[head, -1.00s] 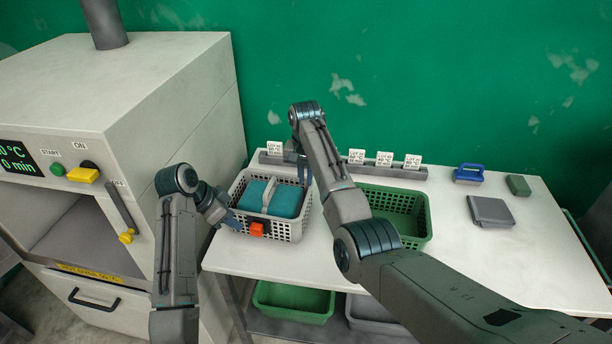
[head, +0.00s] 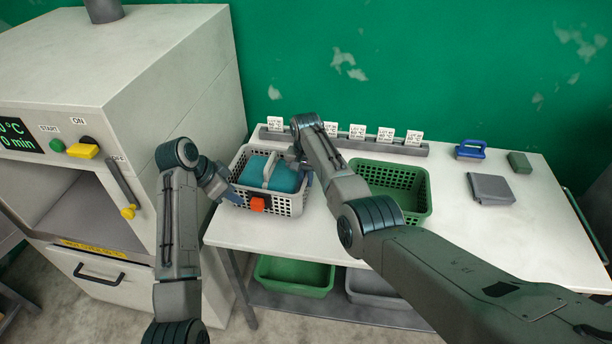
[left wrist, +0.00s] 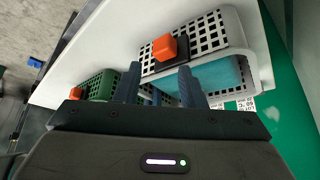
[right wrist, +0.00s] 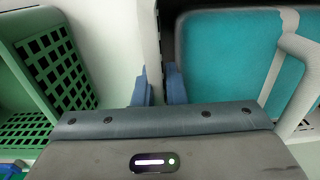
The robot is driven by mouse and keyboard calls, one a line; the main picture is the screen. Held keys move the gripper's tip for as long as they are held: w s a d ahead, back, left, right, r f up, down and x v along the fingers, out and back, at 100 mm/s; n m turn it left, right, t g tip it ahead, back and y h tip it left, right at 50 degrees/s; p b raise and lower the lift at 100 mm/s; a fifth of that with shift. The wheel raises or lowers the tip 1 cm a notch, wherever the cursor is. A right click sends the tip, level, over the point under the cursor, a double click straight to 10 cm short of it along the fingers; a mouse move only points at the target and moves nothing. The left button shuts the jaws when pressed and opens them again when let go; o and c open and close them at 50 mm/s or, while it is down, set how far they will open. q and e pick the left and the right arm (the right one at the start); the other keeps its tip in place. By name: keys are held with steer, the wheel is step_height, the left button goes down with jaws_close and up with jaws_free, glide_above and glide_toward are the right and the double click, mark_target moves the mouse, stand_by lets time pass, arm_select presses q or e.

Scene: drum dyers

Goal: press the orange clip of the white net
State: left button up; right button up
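The white net (head: 285,207) is a pale perforated basket near the table's left end. Its orange clip (head: 258,204) sits on the front wall and also shows in the left wrist view (left wrist: 165,47). A teal bundle (head: 285,178) lies inside under the pale handle. My left gripper (head: 230,194) is at the basket's front left, beside the clip. In the left wrist view its two fingers (left wrist: 158,72) are apart with nothing clearly between them. My right gripper (head: 303,172) is at the basket's right rim. In the right wrist view its fingers (right wrist: 158,85) straddle the rim closely.
A green basket (head: 424,214) stands to the right of the white net. Label cards stand in a rack (head: 345,141) behind. A dyeing machine (head: 150,80) stands left.

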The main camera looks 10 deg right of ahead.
arm_select(q)
steer(key=shift+s+a, duration=0.15)
steer(key=shift+s, duration=0.05)
steer(key=c, duration=0.7)
steer(key=s+a+m, duration=0.1)
steer(key=m, duration=0.1)
steer(key=s+a+m, duration=0.1)
steer(key=s+m, duration=0.1)
steer(key=s+a+m+h, duration=0.1)
steer(key=m, duration=0.2)
steer(key=shift+s+f+t, duration=0.3)
steer(key=shift+t, duration=0.1)
jaws_close()
steer(key=shift+s+a+r+m, duration=0.1)
steer(key=shift+s+a+m, duration=0.05)
steer(key=shift+s+m, duration=0.55)
steer(key=shift+w, duration=0.15)
